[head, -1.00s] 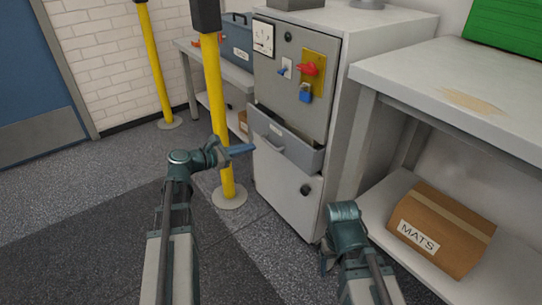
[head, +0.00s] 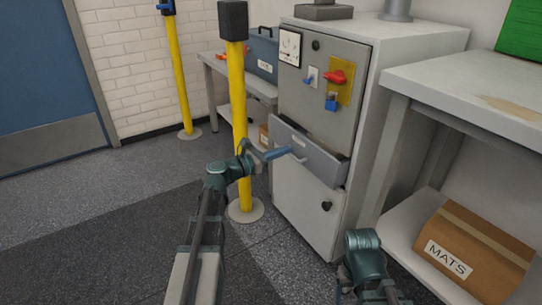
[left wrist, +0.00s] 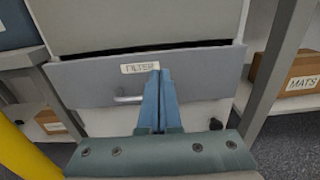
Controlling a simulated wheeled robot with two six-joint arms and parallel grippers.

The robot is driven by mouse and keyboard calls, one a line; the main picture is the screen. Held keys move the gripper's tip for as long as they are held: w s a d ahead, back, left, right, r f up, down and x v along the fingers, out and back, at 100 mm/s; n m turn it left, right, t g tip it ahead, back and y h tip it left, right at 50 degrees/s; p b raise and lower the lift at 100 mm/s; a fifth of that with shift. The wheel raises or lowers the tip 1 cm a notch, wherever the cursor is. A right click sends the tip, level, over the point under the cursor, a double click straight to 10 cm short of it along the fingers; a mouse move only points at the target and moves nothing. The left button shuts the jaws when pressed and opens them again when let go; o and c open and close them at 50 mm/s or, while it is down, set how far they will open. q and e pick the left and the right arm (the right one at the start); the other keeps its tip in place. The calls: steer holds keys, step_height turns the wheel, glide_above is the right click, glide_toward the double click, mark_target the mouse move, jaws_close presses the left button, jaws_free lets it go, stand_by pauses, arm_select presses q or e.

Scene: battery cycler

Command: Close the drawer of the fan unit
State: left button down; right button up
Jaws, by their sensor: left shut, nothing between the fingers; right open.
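The fan unit (head: 318,85) is a grey cabinet. Its drawer (head: 325,166) stands partly pulled out, with a dark gap above its front. In the left wrist view the drawer front (left wrist: 200,75) carries a FILTER label (left wrist: 140,68) and a bar handle (left wrist: 128,99). My left gripper (head: 284,152) is shut and empty, its blue fingers pointing at the drawer front near the handle. In the left wrist view the fingertips (left wrist: 160,72) overlap the front just right of the label; I cannot tell whether they touch. My right gripper (head: 345,290) is low at the front, mostly hidden by its wrist.
A yellow post (head: 238,120) on a round base stands close behind my left arm. A bench (head: 470,90) with a MATS box (head: 475,250) on its lower shelf is at the right. A small table with a blue case (head: 264,55) is behind. Open floor lies left.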

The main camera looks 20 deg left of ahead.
mark_target(306, 142)
arm_select(q)
steer(key=shift+x, duration=3)
steer(key=shift+w, duration=0.1)
steer(key=x, duration=0.4)
steer(key=shift+w+d, duration=0.25)
steer(key=shift+w, duration=0.05)
steer(key=shift+s, duration=0.1)
arm_select(e)
steer(key=shift+a, duration=0.1)
